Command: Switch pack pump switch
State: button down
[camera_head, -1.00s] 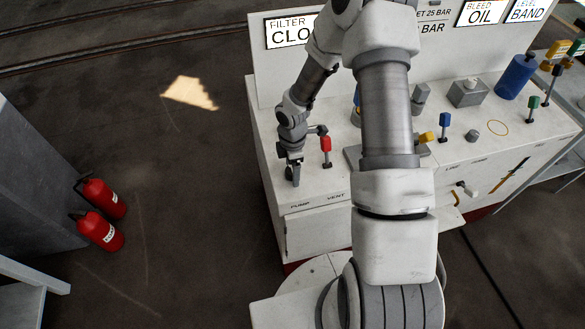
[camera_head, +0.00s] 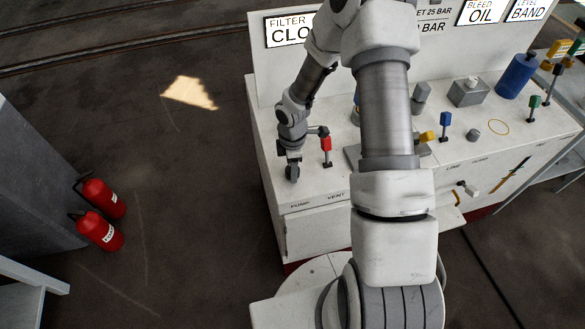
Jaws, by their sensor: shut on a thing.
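My gripper (camera_head: 292,172) is at the left front of the white console, above the label PUMP (camera_head: 300,205). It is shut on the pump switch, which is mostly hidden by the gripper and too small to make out. A red-handled lever (camera_head: 326,150) stands just right of the gripper, behind the label VENT (camera_head: 336,196). The gripper is apart from the red handle at its fingers.
The console top (camera_head: 310,182) carries a blue-handled lever (camera_head: 445,124), a grey box (camera_head: 468,92) and a blue cylinder (camera_head: 516,76). A sign panel (camera_head: 268,75) rises behind. Red extinguishers (camera_head: 101,231) stand on the floor at left.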

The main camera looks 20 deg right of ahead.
jog(key=m+b, duration=0.2)
jog(key=m, duration=0.4)
jog(key=shift+f+b, duration=0.1)
jog(key=shift+b, duration=0.3)
jog(key=shift+m+b, duration=0.9)
jog(key=shift+m, duration=1.4)
jog(key=shift+c, duration=1.3)
grip_release()
notch_tip(320, 180, up, 18)
jog(key=p, duration=0.1)
jog(key=shift+f+p, duration=0.15)
jog(key=shift+p, duration=0.25)
